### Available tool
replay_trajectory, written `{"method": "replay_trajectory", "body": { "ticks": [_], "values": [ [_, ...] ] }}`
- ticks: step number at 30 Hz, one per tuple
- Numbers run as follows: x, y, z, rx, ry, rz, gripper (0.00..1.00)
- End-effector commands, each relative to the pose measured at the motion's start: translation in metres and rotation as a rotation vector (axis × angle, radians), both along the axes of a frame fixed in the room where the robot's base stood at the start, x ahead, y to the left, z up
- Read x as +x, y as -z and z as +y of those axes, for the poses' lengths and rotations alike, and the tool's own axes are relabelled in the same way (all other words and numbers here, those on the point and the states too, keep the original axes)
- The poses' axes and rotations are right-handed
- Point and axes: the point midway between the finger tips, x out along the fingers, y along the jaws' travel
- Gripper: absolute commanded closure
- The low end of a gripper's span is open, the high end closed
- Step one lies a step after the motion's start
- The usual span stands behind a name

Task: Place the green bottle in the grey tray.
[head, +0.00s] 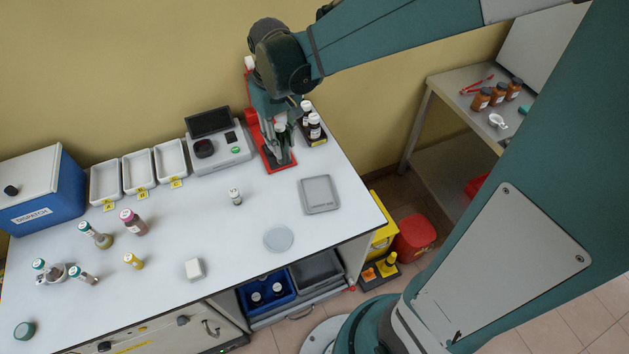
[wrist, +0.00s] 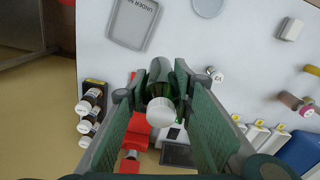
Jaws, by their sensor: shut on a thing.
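The green bottle (wrist: 160,78), with a white cap toward the camera, sits between the two fingers of my gripper (wrist: 158,88) in the wrist view. My gripper is shut on it. In the head view my gripper (head: 280,150) points down at the back of the bench, over the red stand (head: 268,163); the bottle is mostly hidden there by the fingers. The grey tray (head: 319,205), flat and empty with lettering on it, lies on the bench to the right and nearer the front. It also shows at the top of the wrist view (wrist: 125,38).
A rack of dark bottles (head: 313,127) stands just right of my gripper. A grey instrument (head: 222,155) and white trays (head: 137,172) stand to the left. A small vial (head: 235,197) and a round grey disc (head: 278,239) lie in front. The bench between stand and grey tray is clear.

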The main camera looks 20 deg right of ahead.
Motion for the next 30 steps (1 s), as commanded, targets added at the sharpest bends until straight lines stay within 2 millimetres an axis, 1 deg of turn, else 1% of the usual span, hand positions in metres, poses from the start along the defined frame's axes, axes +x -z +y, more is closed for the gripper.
{"method": "replay_trajectory", "body": {
  "ticks": [1,6,12,21,30],
  "values": [
    [-0.005,0.001,-0.011,0.0,0.024,0.0,0.9],
    [-0.023,0.005,-0.042,0.0,0.099,0.0,0.9],
    [-0.04,0.008,-0.068,0.0,0.163,0.0,0.9],
    [-0.057,0.012,-0.091,0.0,0.227,0.0,0.9],
    [-0.057,0.038,-0.09,0.0,0.226,0.0,0.9]
  ]
}}
